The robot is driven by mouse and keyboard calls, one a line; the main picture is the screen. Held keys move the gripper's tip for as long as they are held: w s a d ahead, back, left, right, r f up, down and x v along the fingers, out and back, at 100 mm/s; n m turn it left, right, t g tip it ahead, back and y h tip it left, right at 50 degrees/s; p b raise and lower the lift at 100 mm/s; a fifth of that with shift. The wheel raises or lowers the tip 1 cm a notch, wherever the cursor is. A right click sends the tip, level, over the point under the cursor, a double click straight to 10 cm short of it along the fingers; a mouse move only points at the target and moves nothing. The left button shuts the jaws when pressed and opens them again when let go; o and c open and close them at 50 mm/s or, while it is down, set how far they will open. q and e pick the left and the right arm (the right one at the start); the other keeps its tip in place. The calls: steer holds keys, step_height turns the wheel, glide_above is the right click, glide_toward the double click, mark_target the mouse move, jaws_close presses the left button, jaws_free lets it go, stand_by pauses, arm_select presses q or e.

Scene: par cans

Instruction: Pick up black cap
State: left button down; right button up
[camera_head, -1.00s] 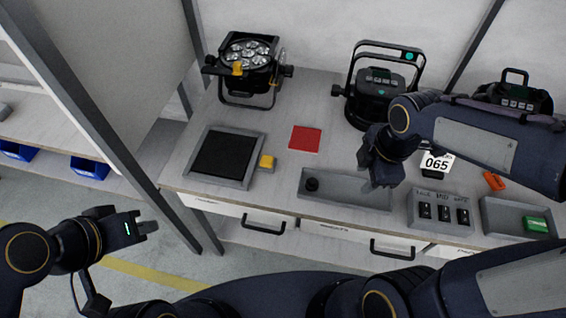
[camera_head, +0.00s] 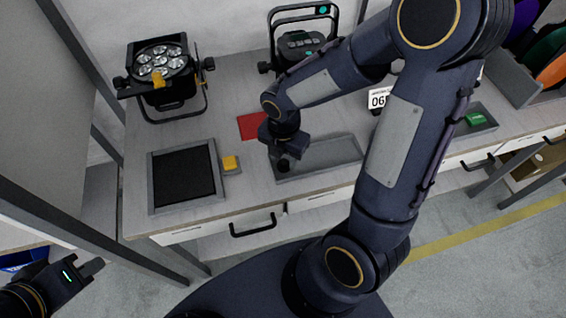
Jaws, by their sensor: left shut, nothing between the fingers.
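The black cap (camera_head: 284,165) is a small dark round piece at the left end of the long grey tray (camera_head: 340,160) on the table. My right gripper (camera_head: 283,153) hangs over that end of the tray, directly above the cap and partly hiding it. I cannot tell whether its fingers touch the cap, or whether they are open or shut. My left gripper (camera_head: 92,268) is at the lower left, off the table, shut and empty.
A par can light (camera_head: 163,75) stands at the back left and another (camera_head: 302,40) behind my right arm. My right arm hides the table's middle right.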

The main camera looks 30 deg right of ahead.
steer(key=shift+f, duration=0.95)
steer(key=shift+c, duration=0.2)
steer(key=c, duration=0.6)
steer(key=shift+r, duration=0.1)
steer(key=shift+c, duration=0.2)
